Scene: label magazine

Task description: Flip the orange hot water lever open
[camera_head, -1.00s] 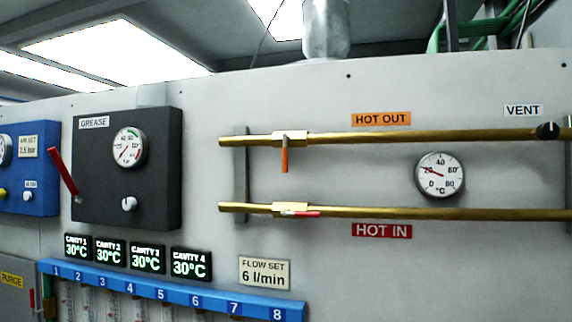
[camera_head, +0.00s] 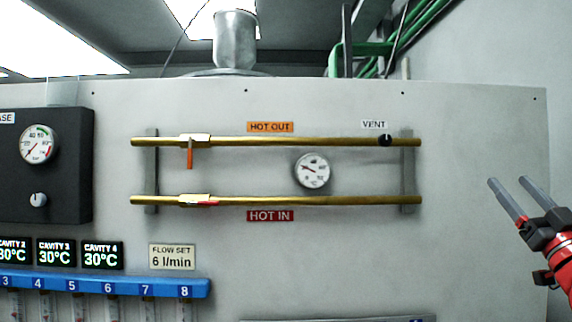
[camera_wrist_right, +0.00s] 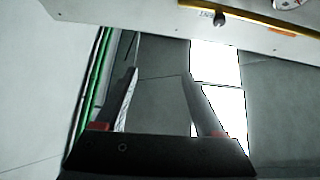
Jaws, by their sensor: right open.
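The orange lever (camera_head: 190,157) hangs straight down from a brass valve on the upper pipe (camera_head: 300,141), left of the orange HOT OUT label (camera_head: 270,127). The pipe runs sideways, so the lever stands across it. My right gripper (camera_head: 508,182) is at the right of the head view, far right of the lever and empty. Its two grey fingers also show apart in the right wrist view (camera_wrist_right: 160,75). The lever is not seen in the wrist view. My left gripper is not in view.
A red lever (camera_head: 207,203) lies along the lower pipe (camera_head: 330,201) above the HOT IN label (camera_head: 270,216). A gauge (camera_head: 312,170) sits between the pipes. A black VENT knob (camera_head: 385,140) is on the upper pipe's right end. A blue numbered manifold (camera_head: 130,286) is at lower left.

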